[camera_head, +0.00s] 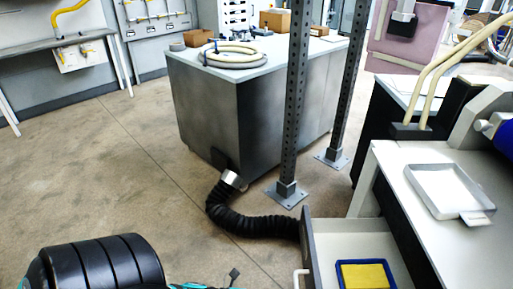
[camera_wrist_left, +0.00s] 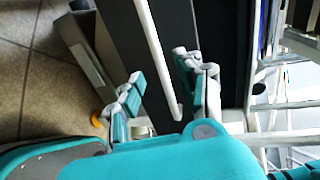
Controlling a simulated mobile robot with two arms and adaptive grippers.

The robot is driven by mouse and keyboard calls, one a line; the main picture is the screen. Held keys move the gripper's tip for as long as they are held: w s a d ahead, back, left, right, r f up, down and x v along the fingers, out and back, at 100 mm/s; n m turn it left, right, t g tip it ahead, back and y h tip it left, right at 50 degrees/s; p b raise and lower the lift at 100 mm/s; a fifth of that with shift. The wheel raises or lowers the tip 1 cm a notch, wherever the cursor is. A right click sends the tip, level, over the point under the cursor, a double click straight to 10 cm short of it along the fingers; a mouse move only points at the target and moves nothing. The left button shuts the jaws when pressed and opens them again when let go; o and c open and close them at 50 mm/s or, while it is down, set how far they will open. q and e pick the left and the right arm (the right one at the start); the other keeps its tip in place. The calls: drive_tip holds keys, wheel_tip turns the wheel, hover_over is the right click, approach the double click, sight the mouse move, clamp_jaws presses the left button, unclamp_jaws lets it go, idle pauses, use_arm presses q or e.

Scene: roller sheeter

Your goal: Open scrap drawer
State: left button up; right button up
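The scrap drawer (camera_head: 309,245) stands pulled out at the lower right of the head view, under the white worktop. Its front faces left, with a pale handle (camera_head: 297,279) on it at the bottom edge. A blue tray with a yellow inside (camera_head: 365,275) lies in the drawer. In the left wrist view my left gripper (camera_wrist_left: 159,88) is open, with teal finger pads apart. The white handle bar (camera_wrist_left: 156,52) runs between the two fingers, with gaps visible on both sides. Whether the fingers reach around its depth is unclear. My right gripper is in neither view.
A black ribbed hose (camera_head: 245,222) lies on the floor between the drawer and a grey cabinet (camera_head: 205,105). Two metal posts (camera_head: 294,120) stand behind it. A white tray (camera_head: 446,190) rests on the worktop. The floor left of the hose is clear.

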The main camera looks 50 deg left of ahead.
use_arm(q)
drive_tip(key=v, duration=0.5)
drive_tip(key=shift+s+a+r, duration=0.1)
drive_tip(key=shift+s+a, duration=0.1)
drive_tip(key=shift+a, duration=0.05)
